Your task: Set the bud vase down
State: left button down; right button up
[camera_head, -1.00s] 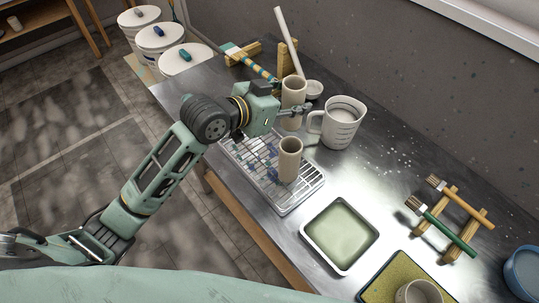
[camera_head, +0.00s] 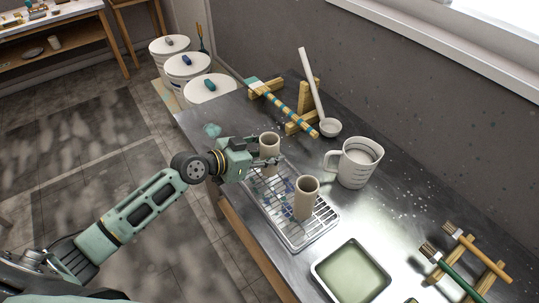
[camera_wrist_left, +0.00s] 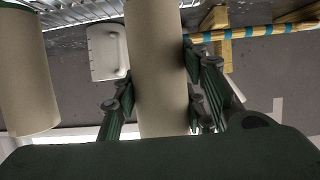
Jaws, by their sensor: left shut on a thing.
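My left gripper (camera_head: 268,161) is shut around a tall beige bud vase (camera_head: 269,144), which stands upright at the far-left end of the wire rack tray (camera_head: 322,232). I cannot tell whether its base touches the rack. In the left wrist view the held vase (camera_wrist_left: 158,60) runs between the two fingers. A second, similar beige vase (camera_head: 306,199) stands on the rack, to the right and nearer; a beige vase also shows at the left of the wrist view (camera_wrist_left: 25,75), apart from the held one. My right gripper is not in view.
A white measuring jug (camera_head: 357,163) stands right of the rack. A striped brush (camera_head: 285,107) and a white ladle (camera_head: 312,88) rest on wooden holders behind. A tray of green glaze (camera_head: 351,275) is in front. Lidded buckets (camera_head: 188,66) stand beyond the table.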

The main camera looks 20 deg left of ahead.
pick_arm(q)
jog(key=shift+f, duration=0.8)
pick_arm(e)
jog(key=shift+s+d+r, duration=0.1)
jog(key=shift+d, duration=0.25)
pick_arm(q)
jog(key=shift+f, duration=0.2)
jog(key=c, duration=1.1)
grip_release()
jog(key=shift+r, duration=0.1)
